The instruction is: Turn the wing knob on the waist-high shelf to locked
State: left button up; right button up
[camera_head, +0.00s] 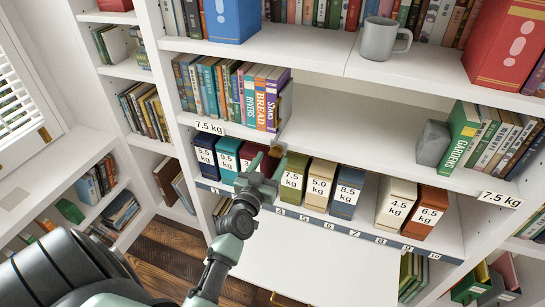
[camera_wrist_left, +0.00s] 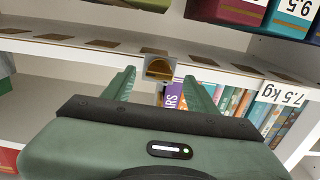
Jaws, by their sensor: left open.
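The wing knob (camera_wrist_left: 159,68) is a small brass-brown piece on a pale grey plate at the shelf's front edge, between my left finger tips in the left wrist view. In the head view a small brown part of it (camera_head: 277,151) shows just beyond the fingers. My left gripper (camera_head: 268,165) is open in front of the waist-high shelf (camera_head: 345,130); it also shows in the left wrist view (camera_wrist_left: 158,78). The fingers stand on either side of the knob; I cannot tell whether they touch it. No lock marking is readable. My right gripper is out of view.
Weight-labelled boxes (camera_head: 319,185) stand in a row on the shelf below, near my gripper. Books (camera_head: 250,92) stand left on the knob's shelf. A grey stone (camera_head: 433,143) and green book (camera_head: 462,133) are right. A mug (camera_head: 379,39) stands above.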

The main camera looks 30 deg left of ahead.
pick_arm(q)
jog(key=shift+x, duration=0.85)
grip_shut()
